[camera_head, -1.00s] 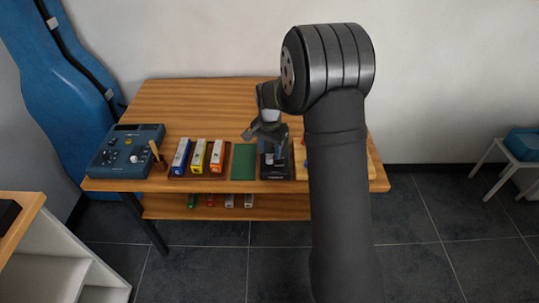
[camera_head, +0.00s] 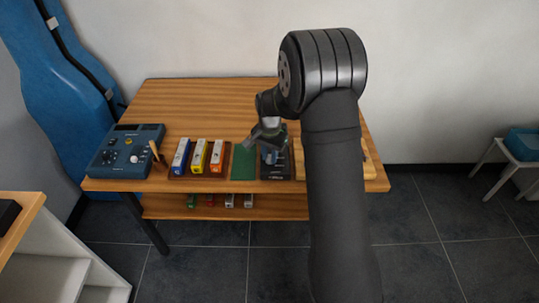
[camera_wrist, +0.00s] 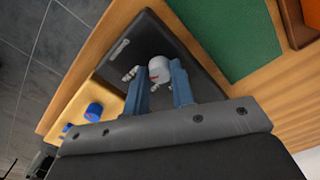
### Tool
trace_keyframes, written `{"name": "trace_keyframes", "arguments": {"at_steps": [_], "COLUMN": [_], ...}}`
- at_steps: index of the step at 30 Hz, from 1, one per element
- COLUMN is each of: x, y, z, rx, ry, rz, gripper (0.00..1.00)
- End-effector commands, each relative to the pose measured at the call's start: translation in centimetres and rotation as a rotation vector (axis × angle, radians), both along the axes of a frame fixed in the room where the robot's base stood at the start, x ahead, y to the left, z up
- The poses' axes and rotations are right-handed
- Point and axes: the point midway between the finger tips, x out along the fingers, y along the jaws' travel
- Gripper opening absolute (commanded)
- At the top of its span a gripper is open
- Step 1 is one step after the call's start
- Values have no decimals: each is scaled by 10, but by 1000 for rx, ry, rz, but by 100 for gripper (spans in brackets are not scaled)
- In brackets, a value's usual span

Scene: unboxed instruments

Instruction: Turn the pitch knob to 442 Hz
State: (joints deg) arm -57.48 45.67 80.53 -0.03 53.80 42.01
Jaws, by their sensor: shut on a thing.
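The blue instrument box (camera_head: 126,150) with several knobs and a dark display stands at the left end of the wooden table. A pale knob (camera_head: 134,158) shows on its face; its setting is too small to read. I cannot tell how high the piece is above the tray.
A wooden stick (camera_head: 155,150) stands by the blue box. The table's back is clear.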

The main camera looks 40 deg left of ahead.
Motion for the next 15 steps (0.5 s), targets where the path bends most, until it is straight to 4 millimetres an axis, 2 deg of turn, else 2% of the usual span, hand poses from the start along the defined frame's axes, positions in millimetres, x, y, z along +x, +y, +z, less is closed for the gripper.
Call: {"name": "trace_keyframes", "arguments": {"at_steps": [8, 15], "x": [0, 0], "y": [0, 0], "z": [0, 0], "rx": [1, 1], "ry": [0, 0], "rz": [103, 298], "gripper": [0, 0]}}
